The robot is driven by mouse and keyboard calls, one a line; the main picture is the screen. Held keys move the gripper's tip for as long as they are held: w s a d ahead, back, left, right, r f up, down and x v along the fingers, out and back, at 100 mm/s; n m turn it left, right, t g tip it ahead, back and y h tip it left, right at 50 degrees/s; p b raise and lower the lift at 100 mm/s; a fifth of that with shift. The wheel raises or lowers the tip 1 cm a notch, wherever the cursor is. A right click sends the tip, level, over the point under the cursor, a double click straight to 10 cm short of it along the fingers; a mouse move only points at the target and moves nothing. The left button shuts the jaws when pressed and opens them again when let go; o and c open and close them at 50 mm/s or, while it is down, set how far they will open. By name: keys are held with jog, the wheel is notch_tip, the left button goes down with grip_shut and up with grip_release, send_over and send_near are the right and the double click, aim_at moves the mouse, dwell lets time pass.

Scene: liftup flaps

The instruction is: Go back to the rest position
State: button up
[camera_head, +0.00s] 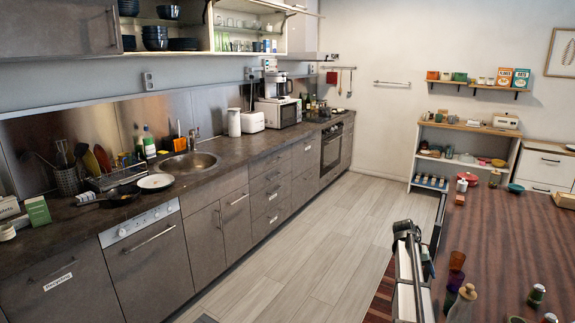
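My arm rises from the bottom edge, right of centre, in the head view. Its black end, where my gripper (407,230) seems to be, is over the floor beside the left edge of the wooden table. The fingers cannot be made out, so I cannot tell whether it is open or shut. Nothing held can be seen. An upper wall cabinet (212,28) at the top stands open, with dishes and glasses on its shelves. Its lift-up flap (283,6) is raised, partly cut off by the top edge.
The wooden table (500,240) at the right bears jars and bottles. The kitchen counter (225,148) along the left holds a sink, a dish rack and a microwave. A low shelf (462,140) stands at the back wall. The floor (310,240) between counter and table is clear.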

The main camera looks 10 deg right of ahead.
jog(key=s+a+f+n+y, duration=0.1)
jog(key=s+a+f, duration=0.3)
jog(key=a+f, duration=0.55)
jog(key=s+a+f+n+g+y, duration=0.15)
jog(key=s+a+f, duration=0.25)
jog(key=a+f, duration=0.55)
jog(key=s+a+f+n+y, duration=0.1)
jog(key=s+a+f+n, duration=0.1)
jog(key=s+a+f, duration=0.55)
jog(key=s+a+f+g, duration=0.1)
jog(key=s+a+f, duration=0.3)
jog(key=s+a, duration=0.3)
jog(key=s+a+f+n+g+y, duration=0.1)
jog(key=s+a+f, duration=0.3)
jog(key=s+a, duration=0.3)
jog(key=s+a+f+n+g, duration=0.1)
jog(key=s+a+f, duration=0.3)
jog(key=s, duration=1)
jog(key=a, duration=0.3)
jog(key=shift+a+f+g, duration=0.15)
jog(key=shift+a+g, duration=0.2)
